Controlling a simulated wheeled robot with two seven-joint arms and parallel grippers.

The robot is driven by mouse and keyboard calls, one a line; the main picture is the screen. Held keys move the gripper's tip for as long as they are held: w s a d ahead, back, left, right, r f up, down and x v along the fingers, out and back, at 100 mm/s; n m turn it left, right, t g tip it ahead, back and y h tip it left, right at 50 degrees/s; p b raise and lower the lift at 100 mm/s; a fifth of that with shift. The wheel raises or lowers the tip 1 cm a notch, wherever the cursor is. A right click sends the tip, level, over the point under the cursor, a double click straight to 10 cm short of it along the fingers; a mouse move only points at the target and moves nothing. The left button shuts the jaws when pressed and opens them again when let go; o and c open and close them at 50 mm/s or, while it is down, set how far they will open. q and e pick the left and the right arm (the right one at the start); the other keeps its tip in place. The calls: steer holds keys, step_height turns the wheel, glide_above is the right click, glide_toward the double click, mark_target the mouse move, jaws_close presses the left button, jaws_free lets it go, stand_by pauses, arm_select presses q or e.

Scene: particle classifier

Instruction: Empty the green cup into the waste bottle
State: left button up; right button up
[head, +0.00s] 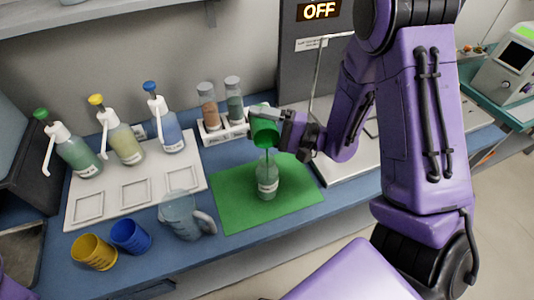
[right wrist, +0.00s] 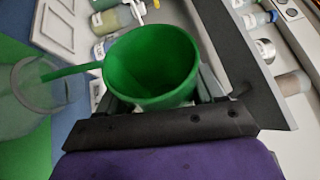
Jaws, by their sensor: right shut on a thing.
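My right gripper (head: 286,130) is shut on the green cup (head: 265,128). The cup is tilted above the waste bottle (head: 268,182), a clear bottle with a white label and greenish contents, upright on the green mat (head: 232,205). A thin stream runs from the cup's rim down to the bottle's mouth. In the right wrist view, the green cup (right wrist: 150,62) shows its open inside, and a green stream leaves its left rim toward the clear bottle (right wrist: 32,88). The cup's inside looks green throughout, so I cannot tell how much liquid it holds. My left gripper is out of view.
A yellow cup (head: 94,252), a blue cup (head: 130,237) and a clear jug (head: 181,216) stand left of the mat. Three pump bottles (head: 123,140) stand on a white tray (head: 87,207). A rack (head: 222,132) with two vials stands behind the mat.

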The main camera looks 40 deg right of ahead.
mark_target(259, 125)
steer(key=shift+s+a+r+n+y+b, duration=0.15)
steer(key=shift+r+n+y+b, duration=0.15)
steer(key=shift+n, duration=0.35)
steer(key=shift+s+r+n+y+b, duration=0.15)
steer(key=shift+s+n+y+b, duration=0.1)
steer(key=shift+n+b, duration=0.25)
steer(key=shift+s+a+r+n+y+b, duration=0.1)
steer(key=shift+r+n+y+b, duration=0.15)
steer(key=shift+n, duration=0.5)
stand_by(2.5)
steer(key=shift+s+a+r+n+y+b, duration=0.1)
steer(key=shift+s+r+n+y+b, duration=0.2)
steer(key=shift+n, duration=0.4)
steer(key=shift+s+a+n+y+b, duration=0.15)
steer(key=shift+n+y+b, duration=0.15)
steer(key=shift+n+b, duration=0.3)
steer(key=shift+s+a+r+n+y+b, duration=0.1)
steer(key=shift+s+r+n+y+b, duration=0.15)
steer(key=shift+n, duration=0.55)
stand_by(1.5)
